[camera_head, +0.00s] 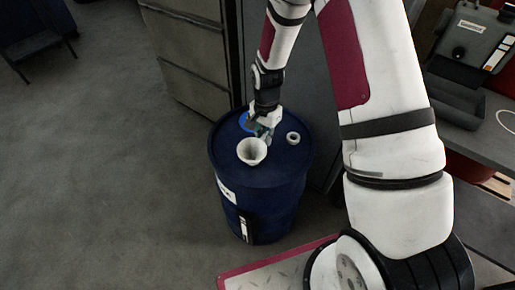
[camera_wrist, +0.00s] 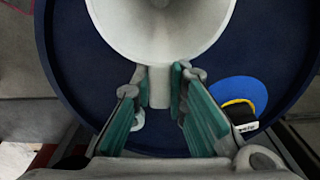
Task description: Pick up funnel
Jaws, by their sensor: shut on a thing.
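The white funnel (camera_head: 252,151) is at the blue drum's top, with its wide mouth facing up. In the wrist view the funnel (camera_wrist: 160,35) fills the top middle, and a short pale tab runs from its rim down between my fingers. My gripper (camera_head: 264,134) is beside the funnel on its far side. In the wrist view my gripper (camera_wrist: 161,86) has its teal-padded fingers on either side of the tab, shut on it. The funnel's lower part is hidden, so I cannot tell whether it touches the drum.
The blue drum (camera_head: 262,205) stands on grey floor. On its lid are a white ring-shaped fitting (camera_head: 293,138) and a bright blue round piece (camera_head: 245,122), partly behind my gripper. A grey cabinet (camera_head: 190,55) stands behind. Open floor (camera_head: 100,170) lies to the left.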

